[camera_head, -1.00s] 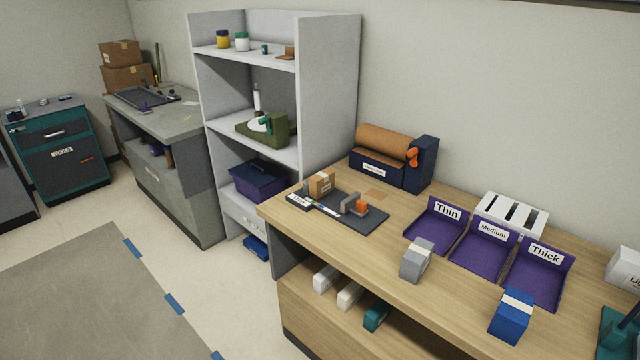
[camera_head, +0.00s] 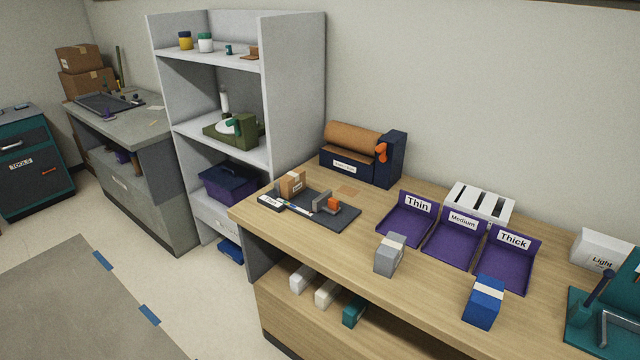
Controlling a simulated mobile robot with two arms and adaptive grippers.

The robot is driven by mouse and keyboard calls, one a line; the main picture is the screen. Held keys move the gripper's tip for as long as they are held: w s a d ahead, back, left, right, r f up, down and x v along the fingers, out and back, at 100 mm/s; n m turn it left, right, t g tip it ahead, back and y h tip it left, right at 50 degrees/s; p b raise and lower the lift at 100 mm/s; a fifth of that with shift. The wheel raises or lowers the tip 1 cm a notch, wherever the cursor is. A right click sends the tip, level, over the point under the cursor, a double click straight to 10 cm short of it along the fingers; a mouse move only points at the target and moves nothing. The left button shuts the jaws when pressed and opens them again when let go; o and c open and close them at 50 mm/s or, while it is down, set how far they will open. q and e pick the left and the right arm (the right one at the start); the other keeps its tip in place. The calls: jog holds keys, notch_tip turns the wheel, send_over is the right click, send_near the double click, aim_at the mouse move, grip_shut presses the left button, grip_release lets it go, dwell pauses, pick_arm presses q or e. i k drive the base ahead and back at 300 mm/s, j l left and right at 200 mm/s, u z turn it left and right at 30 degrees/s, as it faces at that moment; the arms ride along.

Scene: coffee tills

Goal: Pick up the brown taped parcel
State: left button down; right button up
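The brown taped parcel (camera_head: 292,183) is a small cardboard-coloured box with a lighter strip and a pale label. It stands upright at the far left end of the wooden counter, at the back edge of a dark tray (camera_head: 337,217). Neither of my grippers shows in the head view, and nothing touches the parcel from my side. Two larger brown boxes (camera_head: 80,72) are stacked far off on the grey bench at the left.
The wooden counter (camera_head: 338,261) holds a grey block (camera_head: 390,255), a blue block (camera_head: 484,302), purple trays (camera_head: 405,232) and a paper roll dispenser (camera_head: 350,164). A grey shelf unit (camera_head: 295,95) stands left of it. Floor at the lower left is open.

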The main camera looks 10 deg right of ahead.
aim_at(293, 183)
jog(key=i+j+z, duration=0.25)
jog(key=j+z, duration=0.3)
jog(key=i+j+z, duration=0.1)
jog(key=j+z, duration=0.15)
